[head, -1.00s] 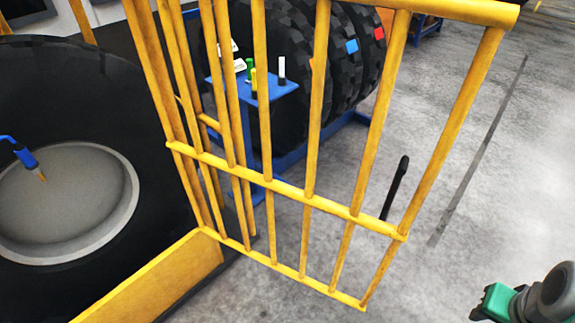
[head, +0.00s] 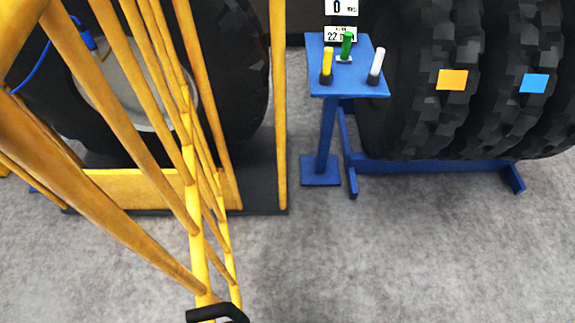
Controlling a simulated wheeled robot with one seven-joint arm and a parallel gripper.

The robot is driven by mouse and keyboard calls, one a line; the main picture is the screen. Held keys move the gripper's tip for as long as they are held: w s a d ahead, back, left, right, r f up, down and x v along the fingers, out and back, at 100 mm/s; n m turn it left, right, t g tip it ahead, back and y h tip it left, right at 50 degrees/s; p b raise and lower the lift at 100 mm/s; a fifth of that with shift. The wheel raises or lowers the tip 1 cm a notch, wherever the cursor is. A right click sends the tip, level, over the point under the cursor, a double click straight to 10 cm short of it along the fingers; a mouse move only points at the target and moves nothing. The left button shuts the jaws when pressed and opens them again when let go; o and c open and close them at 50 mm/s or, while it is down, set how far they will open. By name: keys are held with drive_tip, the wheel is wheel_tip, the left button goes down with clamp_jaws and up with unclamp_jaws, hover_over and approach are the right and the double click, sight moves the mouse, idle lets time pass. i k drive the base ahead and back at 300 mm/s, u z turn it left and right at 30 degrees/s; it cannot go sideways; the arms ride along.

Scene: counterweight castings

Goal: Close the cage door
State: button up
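The cage door (head: 201,270) is a yellow barred gate, seen nearly edge-on at the left of the head view. It stands open, swung out from the cage toward the camera. Its black handle (head: 216,312) shows at the bottom edge of the picture, partly cut off. The yellow cage (head: 280,120) stands behind it, with a post at its right side and a yellow sill. A large black tire (head: 237,75) with a grey hub is inside. My gripper is not in the head view.
Right of the cage stands a small blue stand (head: 319,85) with yellow, green and white pegs. Beyond it, large tires (head: 445,110) rest on a blue rack (head: 430,166). The grey floor (head: 400,260) at the lower right is clear.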

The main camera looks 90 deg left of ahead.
sight(23, 140)
drive_tip(key=i, duration=0.95)
drive_tip(key=u, duration=4.45)
drive_tip(key=i, duration=0.5)
drive_tip(key=z, duration=0.05)
drive_tip(key=k, duration=0.5)
drive_tip(key=z, duration=0.75)
drive_tip(key=i, duration=0.25)
drive_tip(key=u, duration=2.8)
